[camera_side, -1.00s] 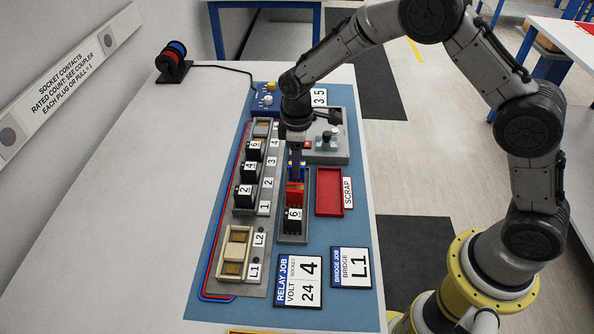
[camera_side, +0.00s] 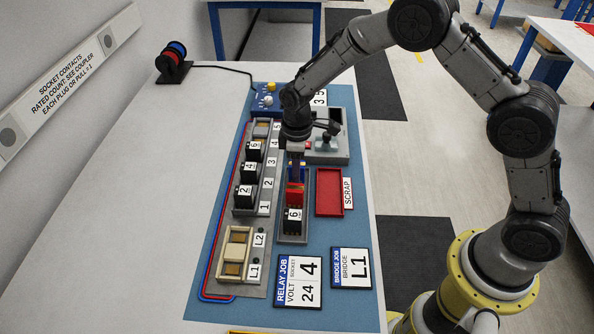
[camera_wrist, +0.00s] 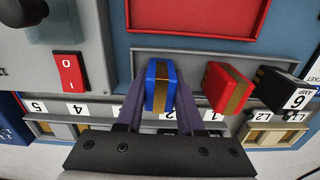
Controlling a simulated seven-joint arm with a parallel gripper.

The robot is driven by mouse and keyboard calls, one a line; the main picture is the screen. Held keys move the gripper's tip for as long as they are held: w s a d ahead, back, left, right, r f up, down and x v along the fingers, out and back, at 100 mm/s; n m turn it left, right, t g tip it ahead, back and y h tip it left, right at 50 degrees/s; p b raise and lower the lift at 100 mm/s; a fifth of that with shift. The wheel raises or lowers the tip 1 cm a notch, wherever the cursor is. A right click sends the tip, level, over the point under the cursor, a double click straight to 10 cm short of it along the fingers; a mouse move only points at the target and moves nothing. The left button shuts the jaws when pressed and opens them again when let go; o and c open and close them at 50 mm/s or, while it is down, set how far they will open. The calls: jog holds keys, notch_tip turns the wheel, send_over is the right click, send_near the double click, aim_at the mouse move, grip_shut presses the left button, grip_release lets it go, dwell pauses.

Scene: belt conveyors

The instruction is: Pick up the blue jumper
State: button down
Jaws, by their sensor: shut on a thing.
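The blue jumper (camera_wrist: 160,86) is a small blue block with a copper-coloured band. In the wrist view it sits between the two fingers of my gripper (camera_wrist: 158,112), which are shut on it. In the side view my gripper (camera_side: 296,172) points down over the far part of the grey tray, and only a bit of the blue jumper (camera_side: 303,172) shows beside the fingers. Whether the jumper touches the tray floor I cannot tell.
A red jumper (camera_wrist: 228,88) stands close beside the blue one in the grey tray (camera_side: 293,239). A black relay marked 6 (camera_side: 294,217) is at the tray's near end. The red scrap bin (camera_side: 329,192) lies to the right. The socket row (camera_side: 246,205) with several black relays runs along the left.

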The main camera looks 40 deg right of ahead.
jog(key=shift+r, duration=0.5)
notch_tip(320, 180, up, 2)
jog(key=shift+r, duration=0.15)
jog(key=s+d+r, duration=0.2)
jog(key=s+r, duration=0.7)
jog(key=s, duration=0.4)
jog(key=shift+s+d+r, duration=0.3)
jog(key=shift+s+r, duration=0.05)
jog(key=shift+s, duration=0.05)
jog(key=c, duration=1)
grip_release()
jog(key=shift+c, duration=0.2)
grip_shut()
